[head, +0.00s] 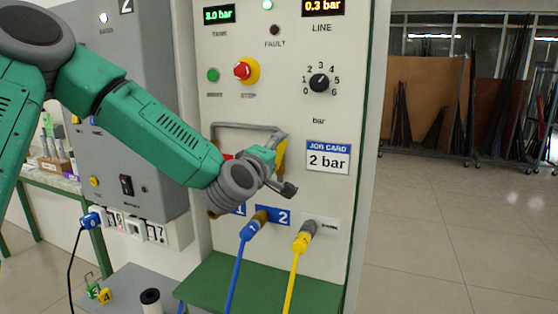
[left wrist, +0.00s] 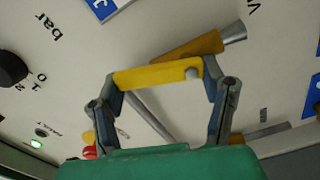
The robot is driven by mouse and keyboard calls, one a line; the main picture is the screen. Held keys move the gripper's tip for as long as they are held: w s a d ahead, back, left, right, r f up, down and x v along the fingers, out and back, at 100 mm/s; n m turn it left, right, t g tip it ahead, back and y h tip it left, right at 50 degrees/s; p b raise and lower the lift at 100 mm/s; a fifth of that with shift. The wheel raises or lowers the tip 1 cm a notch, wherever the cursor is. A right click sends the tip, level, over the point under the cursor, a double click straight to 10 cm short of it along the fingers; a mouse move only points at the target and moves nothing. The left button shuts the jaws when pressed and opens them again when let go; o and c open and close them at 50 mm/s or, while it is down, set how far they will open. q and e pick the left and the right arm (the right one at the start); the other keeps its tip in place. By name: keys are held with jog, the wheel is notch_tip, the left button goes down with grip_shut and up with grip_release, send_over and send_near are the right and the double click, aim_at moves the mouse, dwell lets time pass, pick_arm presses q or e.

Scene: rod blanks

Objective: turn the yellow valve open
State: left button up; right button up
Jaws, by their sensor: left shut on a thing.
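The yellow valve handle (head: 282,154) is on the light panel, left of the job card, and shows as a short upright strip partly hidden by my gripper. My left gripper (head: 284,172) is at the handle, shut on it. In the left wrist view the yellow handle (left wrist: 158,75) spans between the two fingertips (left wrist: 160,84), with a brass valve body (left wrist: 188,47) and grey pipe end behind it. The LINE display (head: 323,6) reads 0.3 bar and the TANK display (head: 219,14) reads 3.0 bar. My right gripper is not in view.
A job card (head: 328,158) reads 2 bar. A dial knob (head: 319,83) and a red stop button (head: 243,70) sit above. Blue (head: 247,232) and yellow (head: 304,237) hose plugs stick out below my gripper, over a green ledge (head: 300,284). The floor at right is clear.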

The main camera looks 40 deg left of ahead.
pick_arm(q)
jog(key=shift+s+a+f+n+b, duration=0.15)
jog(key=shift+n+b, duration=0.1)
jog(key=shift+n, duration=0.3)
jog(key=shift+w+a+f+n+b, duration=0.1)
jog(key=shift+n+b, duration=0.15)
jog(key=shift+n, duration=0.25)
jog(key=shift+s+a+f+n+b, duration=0.15)
jog(key=shift+n+b, duration=0.1)
jog(key=shift+n, duration=0.3)
jog(key=o, duration=1.2)
jog(key=shift+w, duration=0.1)
jog(key=shift+c, duration=0.2)
jog(key=shift+w+a, duration=0.1)
jog(key=shift+w, duration=0.05)
jog(key=shift+r, duration=0.1)
jog(key=shift+s, duration=0.35)
jog(key=v, duration=0.6)
jog(key=shift+s, duration=0.3)
